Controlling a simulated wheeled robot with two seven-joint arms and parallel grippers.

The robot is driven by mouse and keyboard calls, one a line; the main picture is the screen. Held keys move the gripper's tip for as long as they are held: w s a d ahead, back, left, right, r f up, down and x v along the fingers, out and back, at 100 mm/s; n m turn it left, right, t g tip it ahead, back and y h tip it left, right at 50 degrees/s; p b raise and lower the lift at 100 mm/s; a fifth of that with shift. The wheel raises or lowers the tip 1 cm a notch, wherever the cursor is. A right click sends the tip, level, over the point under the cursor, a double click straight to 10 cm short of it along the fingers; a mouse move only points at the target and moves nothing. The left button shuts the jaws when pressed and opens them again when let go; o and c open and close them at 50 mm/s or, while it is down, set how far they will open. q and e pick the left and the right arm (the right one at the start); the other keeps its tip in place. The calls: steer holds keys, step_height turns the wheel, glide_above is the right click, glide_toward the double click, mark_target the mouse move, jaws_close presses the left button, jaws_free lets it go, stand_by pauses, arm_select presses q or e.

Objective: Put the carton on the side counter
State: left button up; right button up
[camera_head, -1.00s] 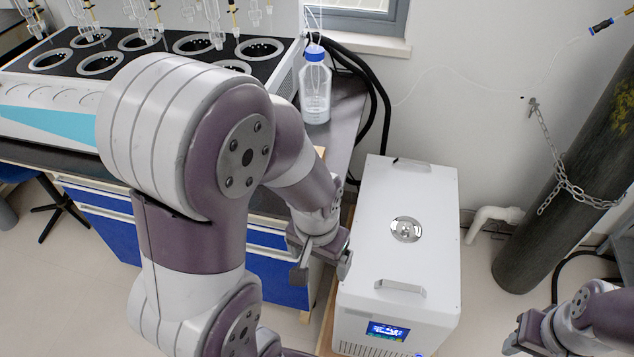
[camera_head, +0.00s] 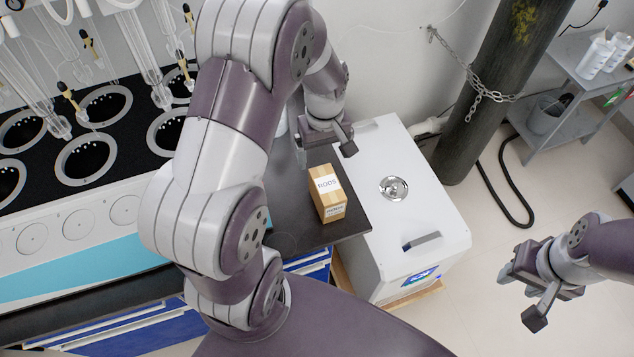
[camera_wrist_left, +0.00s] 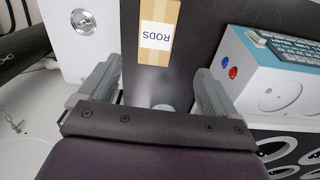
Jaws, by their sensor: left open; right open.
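The carton (camera_head: 327,194) is a tan box with a white label reading RODS. It stands on the dark counter (camera_head: 283,240), near the counter's right edge. It also shows in the left wrist view (camera_wrist_left: 158,30), ahead of the fingers and between their lines. My left gripper (camera_head: 325,150) is open and empty, beyond the carton on its far side and apart from it. In the left wrist view its two fingers (camera_wrist_left: 158,90) are spread wide. My right gripper (camera_head: 528,290) is open and empty over the floor at the right.
A white chiller box (camera_head: 405,185) with a round metal cap and handles stands right beside the counter. The distiller (camera_head: 75,215) with glassware fills the left. A chained dark cylinder (camera_head: 500,85) and a grey shelf cart (camera_head: 570,85) stand behind. Floor at the right is clear.

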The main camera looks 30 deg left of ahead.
mark_target(328, 184)
arm_select(q)
steer(key=shift+n, duration=0.3)
steer(key=f, duration=0.1)
steer(key=d+f, duration=0.2)
steer(key=shift+w+f+p, duration=0.15)
steer(key=shift+f+p, duration=0.15)
steer(key=shift+f, duration=0.1)
steer(key=f, duration=0.2)
steer(key=a+f, duration=0.1)
steer(key=f, duration=0.1)
steer(key=shift+a, duration=0.1)
steer(key=f, duration=0.1)
steer(key=f+p, duration=0.1)
steer(key=f, duration=0.2)
steer(key=shift+d, duration=0.35)
steer(key=shift+f, duration=0.4)
steer(key=shift+a, duration=0.1)
arm_select(e)
steer(key=shift+w+d+r, duration=0.35)
steer(key=shift+d+r, duration=0.2)
steer(key=shift+r, duration=0.25)
